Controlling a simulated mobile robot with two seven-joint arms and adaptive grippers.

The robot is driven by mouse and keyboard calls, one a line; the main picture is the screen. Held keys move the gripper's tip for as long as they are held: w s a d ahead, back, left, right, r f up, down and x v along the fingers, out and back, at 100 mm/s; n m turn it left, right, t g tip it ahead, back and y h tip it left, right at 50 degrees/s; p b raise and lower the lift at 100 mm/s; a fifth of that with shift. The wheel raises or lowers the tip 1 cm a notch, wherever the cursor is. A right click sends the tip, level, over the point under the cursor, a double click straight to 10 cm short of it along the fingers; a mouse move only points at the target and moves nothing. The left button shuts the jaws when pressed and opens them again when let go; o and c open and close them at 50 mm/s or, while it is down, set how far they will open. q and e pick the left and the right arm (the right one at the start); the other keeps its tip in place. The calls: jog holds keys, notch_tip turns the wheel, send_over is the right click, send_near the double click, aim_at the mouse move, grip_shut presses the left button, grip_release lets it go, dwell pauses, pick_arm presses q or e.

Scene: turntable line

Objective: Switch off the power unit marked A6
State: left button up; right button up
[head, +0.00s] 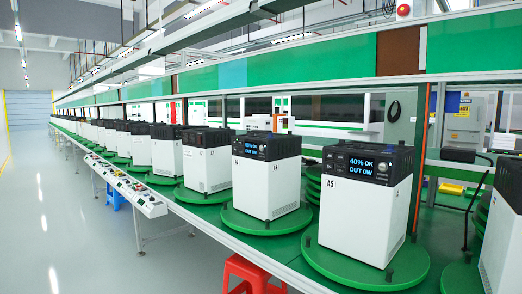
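No unit with a readable A6 mark is in view. The nearest full power unit (352,215) is a white box with a black top, marked A5. Its lit display reads "40% OK, OUT 0W". To its left stands a similar unit (262,190) with a lit display; its mark is too small to read. At the right edge another unit (503,245) is cut off by the frame, and no mark on it shows. Neither of my grippers is in view.
Each nearby unit stands on a green round turntable (322,262) along a long line running back left. A control panel strip (145,199) runs along the line's front edge. The grey floor at left is clear.

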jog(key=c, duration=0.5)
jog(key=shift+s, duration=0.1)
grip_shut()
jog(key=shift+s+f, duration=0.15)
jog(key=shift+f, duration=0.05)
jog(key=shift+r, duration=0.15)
